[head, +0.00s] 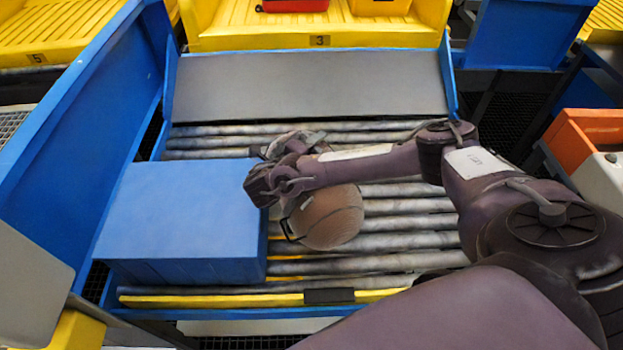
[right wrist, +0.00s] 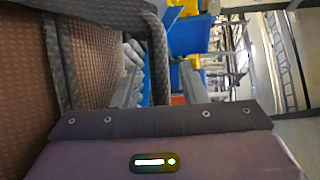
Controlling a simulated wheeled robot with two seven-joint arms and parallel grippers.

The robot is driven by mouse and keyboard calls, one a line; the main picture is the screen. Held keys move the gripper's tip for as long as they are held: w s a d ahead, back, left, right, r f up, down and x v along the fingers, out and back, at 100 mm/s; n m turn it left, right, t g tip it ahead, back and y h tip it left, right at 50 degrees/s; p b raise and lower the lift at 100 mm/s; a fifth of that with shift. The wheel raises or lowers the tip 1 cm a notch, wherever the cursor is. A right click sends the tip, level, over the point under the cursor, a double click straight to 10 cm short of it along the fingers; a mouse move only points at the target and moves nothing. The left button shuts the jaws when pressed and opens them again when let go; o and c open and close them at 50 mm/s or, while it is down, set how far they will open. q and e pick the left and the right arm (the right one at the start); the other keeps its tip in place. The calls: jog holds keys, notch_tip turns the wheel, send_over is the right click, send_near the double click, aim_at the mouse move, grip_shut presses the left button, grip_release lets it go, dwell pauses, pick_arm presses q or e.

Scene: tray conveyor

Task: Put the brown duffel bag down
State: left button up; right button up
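The brown duffel bag (head: 332,218) is over the conveyor rollers, just right of a blue box, and appears to rest on them. My right gripper (head: 262,184) is above its left end and hides part of it. In the right wrist view the bag's brown woven side (right wrist: 95,65) fills the left, and its dark strap (right wrist: 158,60) runs down between the fingers. The fingers (right wrist: 165,85) stand apart with a gap beside the strap, so the gripper looks open around it. My left gripper is not in view.
The large blue box (head: 180,220) covers the left of the rollers (head: 415,240). Blue side walls (head: 75,140) and a grey panel (head: 310,83) bound the conveyor. Yellow trays (head: 320,30) stand behind, and an orange bin (head: 590,128) is at right. Rollers right of the bag are clear.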

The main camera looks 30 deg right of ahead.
grip_shut()
dwell(1.4)
jog(key=shift+r, duration=0.15)
